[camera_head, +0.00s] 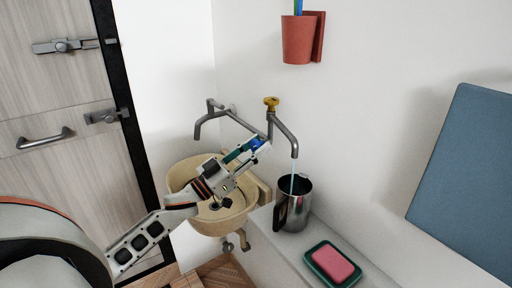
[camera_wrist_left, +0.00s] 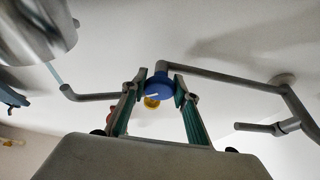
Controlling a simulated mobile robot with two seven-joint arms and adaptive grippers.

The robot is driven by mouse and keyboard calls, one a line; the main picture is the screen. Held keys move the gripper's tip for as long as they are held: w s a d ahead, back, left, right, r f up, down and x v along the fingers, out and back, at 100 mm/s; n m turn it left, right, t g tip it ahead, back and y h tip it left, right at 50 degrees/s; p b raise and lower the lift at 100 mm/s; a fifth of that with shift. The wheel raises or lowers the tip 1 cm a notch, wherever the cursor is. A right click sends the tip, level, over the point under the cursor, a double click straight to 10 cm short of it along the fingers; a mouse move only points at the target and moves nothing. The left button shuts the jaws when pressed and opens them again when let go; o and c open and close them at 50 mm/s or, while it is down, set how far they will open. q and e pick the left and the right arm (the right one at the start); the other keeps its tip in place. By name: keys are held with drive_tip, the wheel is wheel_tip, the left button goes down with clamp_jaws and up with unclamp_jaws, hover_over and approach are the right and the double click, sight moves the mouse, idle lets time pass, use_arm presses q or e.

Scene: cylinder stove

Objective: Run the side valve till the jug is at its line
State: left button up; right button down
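The steel jug (camera_head: 296,205) with a dark handle stands upright on the white ledge under the spout (camera_head: 293,148). A thin water stream (camera_head: 292,180) runs into it. Its line and water level cannot be made out. Its side also shows in the left wrist view (camera_wrist_left: 35,30). The blue side valve knob (camera_wrist_left: 158,90) sits on the pipe, between the fingertips of my left gripper (camera_wrist_left: 160,86). The fingers appear closed against its sides. In the head view the left gripper (camera_head: 251,146) partly hides the knob (camera_head: 257,143). My right gripper is out of view.
A yellow knob (camera_head: 271,102) tops the pipe. A beige basin (camera_head: 183,175) lies below my left arm, with a second spout (camera_head: 202,125) above it. A pink soap (camera_head: 333,263) in a green dish is close in front of the jug. A red cup (camera_head: 297,40) hangs on the wall.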

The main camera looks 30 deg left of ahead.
use_arm(q)
drive_tip(key=shift+m+h, duration=0.4)
drive_tip(key=m+h, duration=0.1)
drive_tip(key=m, duration=0.1)
drive_tip(key=m+g, duration=0.1)
drive_tip(key=m, duration=0.2)
drive_tip(key=shift+a+g+h, duration=0.1)
drive_tip(key=shift+g+h, duration=0.2)
drive_tip(key=shift+h, duration=0.1)
drive_tip(key=shift+m+g+h, duration=0.5)
drive_tip(key=shift+m, duration=0.75)
drive_tip(key=shift+m+g+h, duration=0.5)
drive_tip(key=shift+m, duration=0.75)
drive_tip(key=o, duration=1.1)
drive_tip(key=shift+c, duration=0.2)
drive_tip(key=v, duration=1.2)
